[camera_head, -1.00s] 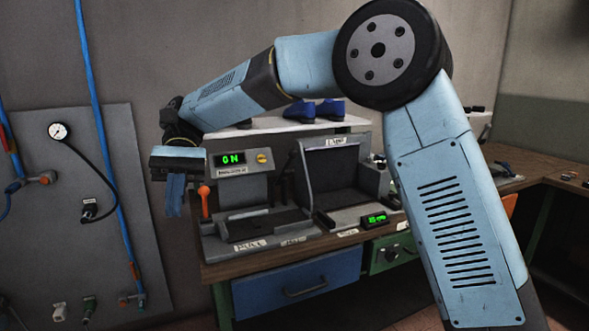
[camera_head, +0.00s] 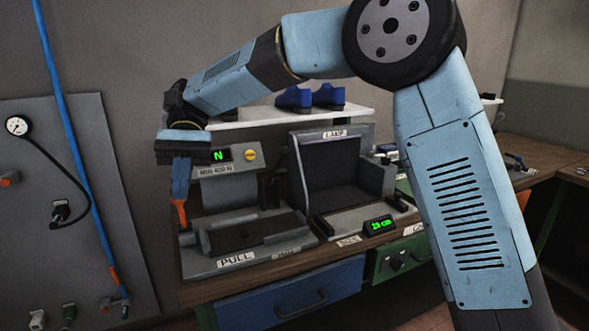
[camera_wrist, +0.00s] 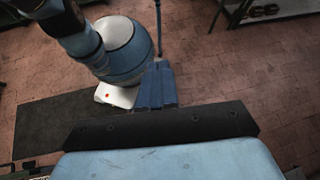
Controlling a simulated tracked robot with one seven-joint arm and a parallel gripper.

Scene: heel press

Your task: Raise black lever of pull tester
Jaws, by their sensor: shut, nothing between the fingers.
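The pull tester is a grey machine with a PULL label (camera_head: 236,259) on its front and a green N readout (camera_head: 218,155), partly hidden by my wrist. A thin dark upright part (camera_head: 270,186) at its right side may be the black lever; it is small and dim. An orange handle (camera_head: 181,215) stands at the tester's left side. My gripper (camera_head: 181,200) is shut and empty, pointing down in front of that handle's upper part. I cannot tell whether they touch. In the wrist view its blue fingers (camera_wrist: 157,85) are together, over the floor.
Right of the tester stands a grey open-fronted unit labelled LAMP (camera_head: 335,134), with a green readout (camera_head: 378,225). Blue shoes (camera_head: 310,97) stand on a white shelf (camera_head: 280,117) behind. A wall panel with a gauge (camera_head: 17,126) and a blue pipe is at left.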

